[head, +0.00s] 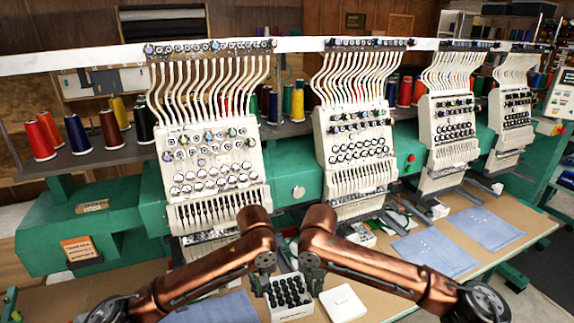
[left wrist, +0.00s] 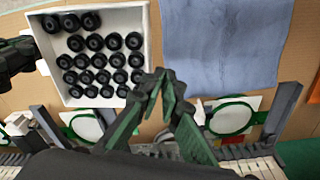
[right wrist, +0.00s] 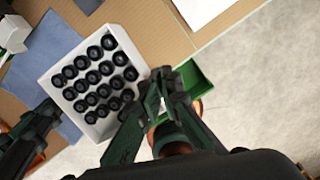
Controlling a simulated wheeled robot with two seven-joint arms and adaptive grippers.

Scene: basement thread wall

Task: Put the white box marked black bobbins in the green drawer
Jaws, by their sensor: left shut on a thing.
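The white box (head: 289,314) is full of black bobbins and sits between my grippers at the front of the head view. It also shows in the left wrist view (left wrist: 143,22) and right wrist view (right wrist: 48,82). My left gripper (head: 262,274) is shut on one side wall of the box. My right gripper (head: 313,270) is at the opposite wall, fingertips close together; whether they pinch it is unclear. The box looks upright; any gap beneath it cannot be told. A green open-topped compartment, apparently the green drawer (right wrist: 203,88), is partly hidden behind my right fingers.
The brown table (head: 388,262) carries blue cloths (head: 434,252), a white card (head: 342,303) and a small white box (head: 360,234). A green embroidery machine (head: 293,179) with several white heads stands behind. Pale floor (right wrist: 255,75) is clear beyond the table edge.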

